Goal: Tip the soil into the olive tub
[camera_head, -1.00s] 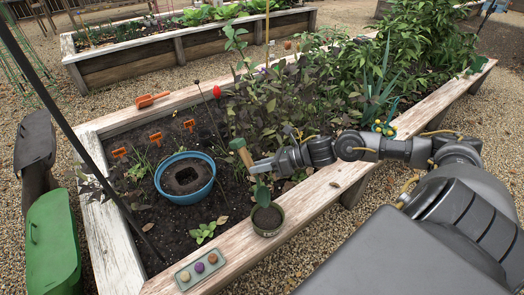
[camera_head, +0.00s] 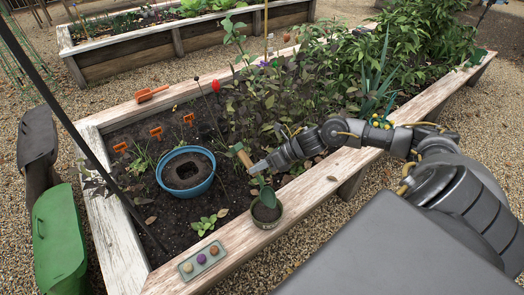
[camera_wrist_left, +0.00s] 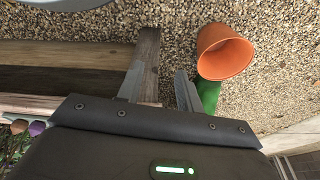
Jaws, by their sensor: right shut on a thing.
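The olive tub (camera_head: 267,217) is a small round pot on the front plank of the bed. My right gripper (camera_head: 253,166) is shut on a tool with a wooden handle (camera_head: 245,159) and a green end (camera_head: 237,147). I cannot tell whether the tool carries soil. A blue tub (camera_head: 208,185) of dark soil with a square hollow stands in the bed. My left gripper (camera_wrist_left: 160,75) shows only in the left wrist view, open and empty.
A tray (camera_head: 190,270) with three small coloured balls lies on the front plank (camera_head: 320,190). Orange markers (camera_head: 156,133) and an orange hand tool (camera_head: 150,94) are behind the blue tub. A dark pole crosses the left. In the left wrist view, a terracotta pot (camera_wrist_left: 222,60) lies beyond my fingers.

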